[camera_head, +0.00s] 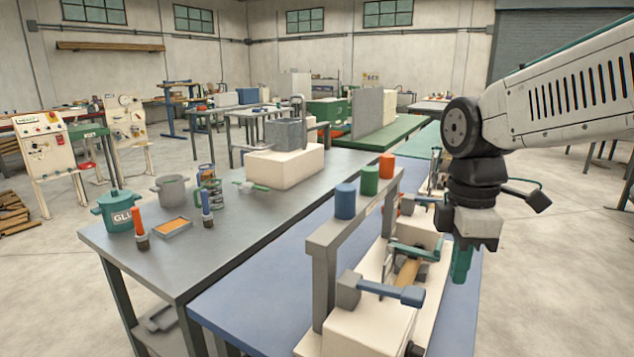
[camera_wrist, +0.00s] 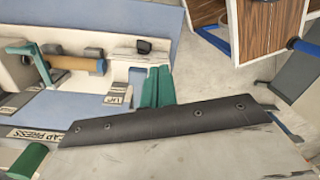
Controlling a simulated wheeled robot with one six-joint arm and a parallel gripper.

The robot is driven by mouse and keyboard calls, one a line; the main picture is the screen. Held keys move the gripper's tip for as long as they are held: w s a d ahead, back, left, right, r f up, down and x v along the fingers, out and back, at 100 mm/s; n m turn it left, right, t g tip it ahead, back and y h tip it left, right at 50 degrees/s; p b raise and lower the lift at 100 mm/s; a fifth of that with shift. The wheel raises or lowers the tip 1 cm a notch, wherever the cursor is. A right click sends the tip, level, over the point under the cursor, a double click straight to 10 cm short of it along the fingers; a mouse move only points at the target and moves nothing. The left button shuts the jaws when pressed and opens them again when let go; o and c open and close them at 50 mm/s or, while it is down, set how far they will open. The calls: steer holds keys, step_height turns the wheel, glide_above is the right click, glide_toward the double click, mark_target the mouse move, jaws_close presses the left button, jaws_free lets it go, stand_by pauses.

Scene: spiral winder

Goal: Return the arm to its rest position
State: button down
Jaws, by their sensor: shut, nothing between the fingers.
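My arm reaches in from the right in the head view, bent at the elbow with the wrist hanging down. My gripper (camera_head: 462,265) has green fingers that are closed together and empty. It hangs beside the right side of the cream winder machine (camera_head: 368,330). In the wrist view the green fingers (camera_wrist: 158,88) lie side by side, near the machine's edge. The tan roll (camera_head: 408,270) sits in the machine next to a green lever; it also shows in the wrist view (camera_wrist: 75,63). Whether the fingers touch the machine cannot be told.
A grey frame (camera_head: 325,235) on the winder carries blue, green and orange cylinders close to my arm. The blue bench (camera_head: 260,300) holds the winder. A grey table (camera_head: 235,215) with a glue pot (camera_head: 120,210) stands left. Open floor (camera_head: 560,250) lies to the right.

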steer(key=s+d+f+m+t, duration=0.1)
steer(key=s+d+m, duration=0.1)
steer(key=s+m, duration=0.5)
steer(key=s+d+f+m+t, duration=0.1)
steer(key=s+d+m, duration=0.1)
steer(key=s+m, duration=0.6)
steer(key=shift+s+d+f+m, duration=0.2)
steer(key=shift+d+f+m, duration=0.2)
steer(key=shift+m, duration=0.1)
steer(key=shift+a, duration=0.15)
